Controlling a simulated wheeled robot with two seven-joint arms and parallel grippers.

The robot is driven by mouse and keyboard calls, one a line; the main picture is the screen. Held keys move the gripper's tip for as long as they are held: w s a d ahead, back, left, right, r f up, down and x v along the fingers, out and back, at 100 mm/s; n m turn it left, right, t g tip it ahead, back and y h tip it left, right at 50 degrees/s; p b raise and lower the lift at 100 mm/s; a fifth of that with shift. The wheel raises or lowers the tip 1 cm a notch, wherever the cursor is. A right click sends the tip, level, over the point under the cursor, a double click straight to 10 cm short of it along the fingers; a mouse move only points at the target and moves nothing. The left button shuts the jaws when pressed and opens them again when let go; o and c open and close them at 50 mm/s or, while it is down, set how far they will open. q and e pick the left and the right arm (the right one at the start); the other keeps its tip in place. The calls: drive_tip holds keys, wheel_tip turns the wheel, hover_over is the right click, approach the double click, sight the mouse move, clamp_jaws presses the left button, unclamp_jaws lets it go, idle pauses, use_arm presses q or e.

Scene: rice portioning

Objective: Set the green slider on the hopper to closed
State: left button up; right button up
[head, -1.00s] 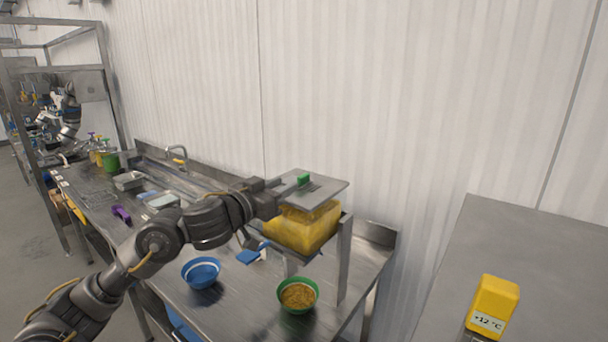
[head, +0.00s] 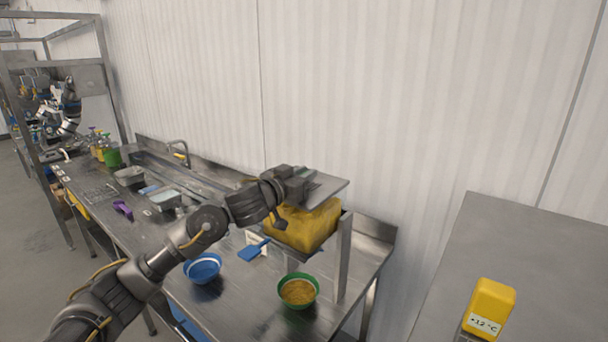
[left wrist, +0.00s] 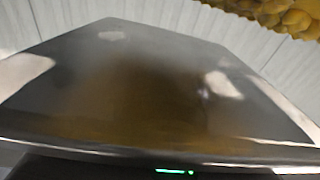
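The hopper (head: 305,228) is a yellow grain-filled container on a metal stand, topped by a flat metal plate (head: 330,190). My left gripper (head: 300,181) is over the left part of that plate, where it hides the green slider in the head view. In the left wrist view the plate (left wrist: 150,85) fills most of the picture. A thin green strip (left wrist: 174,171) shows at its bottom edge; I cannot tell whether it is the slider. The fingers are not clearly visible, so their opening cannot be told. My right gripper is not in view.
A green bowl of grain (head: 299,291) stands below the hopper, with a blue bowl (head: 203,268) to its left. A blue scoop (head: 252,250) is near the hopper's left side. A yellow +12 °C box (head: 489,308) stands on the right counter (head: 530,250).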

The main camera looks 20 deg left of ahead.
sight(318, 189)
use_arm(q)
clamp_jaws()
drive_tip(key=d, duration=0.1)
drive_tip(key=s+d, duration=0.1)
drive_tip(key=d, duration=0.2)
drive_tip(key=shift+s, duration=0.3)
drive_tip(key=shift+f, duration=0.1)
unclamp_jaws()
drive_tip(key=o, duration=0.4)
drive_tip(key=shift+d, duration=0.2)
drive_tip(key=shift+c, duration=0.2)
drive_tip(key=shift+a, duration=0.15)
